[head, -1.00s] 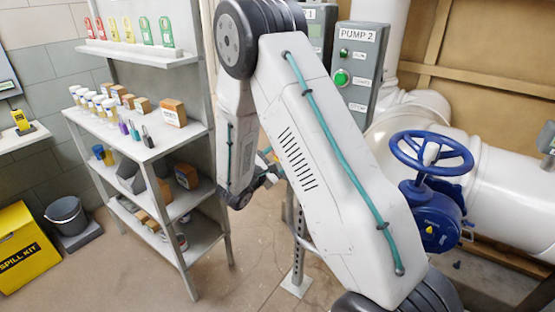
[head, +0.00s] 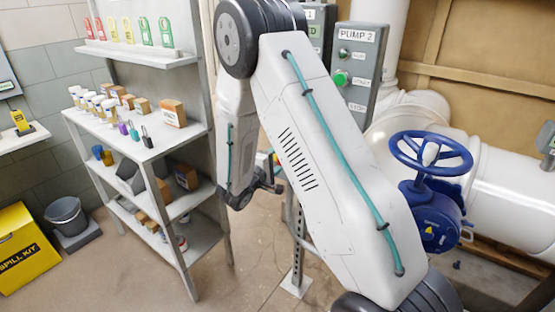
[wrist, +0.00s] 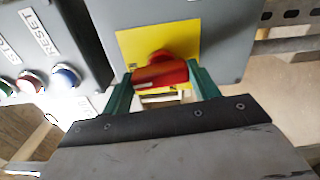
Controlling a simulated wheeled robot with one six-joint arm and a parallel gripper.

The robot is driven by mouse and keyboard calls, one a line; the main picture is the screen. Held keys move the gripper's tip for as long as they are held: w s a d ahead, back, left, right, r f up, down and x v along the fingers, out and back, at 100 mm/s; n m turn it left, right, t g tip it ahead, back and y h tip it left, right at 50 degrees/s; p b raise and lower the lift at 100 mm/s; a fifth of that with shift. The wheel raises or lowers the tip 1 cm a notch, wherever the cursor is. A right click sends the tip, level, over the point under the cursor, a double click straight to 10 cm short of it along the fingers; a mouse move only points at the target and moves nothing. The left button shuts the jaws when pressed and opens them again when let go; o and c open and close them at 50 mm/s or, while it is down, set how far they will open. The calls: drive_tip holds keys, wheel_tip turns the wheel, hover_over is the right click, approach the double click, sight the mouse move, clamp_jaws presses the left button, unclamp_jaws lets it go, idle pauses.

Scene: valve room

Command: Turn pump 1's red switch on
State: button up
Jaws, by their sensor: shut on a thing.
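In the wrist view, a red switch (wrist: 160,74) sits on a yellow plate (wrist: 187,36) on a grey box. Its handle lies across the picture, slightly tilted. My gripper (wrist: 161,82) has one green finger on each side of the handle and is shut on it. In the head view, my arm hides the switch, and the fingers cannot be made out clearly.
In the wrist view, a panel with push buttons (wrist: 66,76) and a RESET label is left of the switch. In the head view, the PUMP 2 panel (head: 358,60) and a blue handwheel (head: 428,168) stand right of my arm. A loaded shelf rack (head: 185,140) stands left.

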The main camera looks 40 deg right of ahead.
drive_tip(key=shift+s+f+m, duration=0.1)
drive_tip(key=shift+m, duration=0.5)
drive_tip(key=o, duration=1)
drive_tip(key=v, duration=0.7)
drive_tip(key=shift+s+a, duration=0.1)
drive_tip(key=shift+a, duration=0.3)
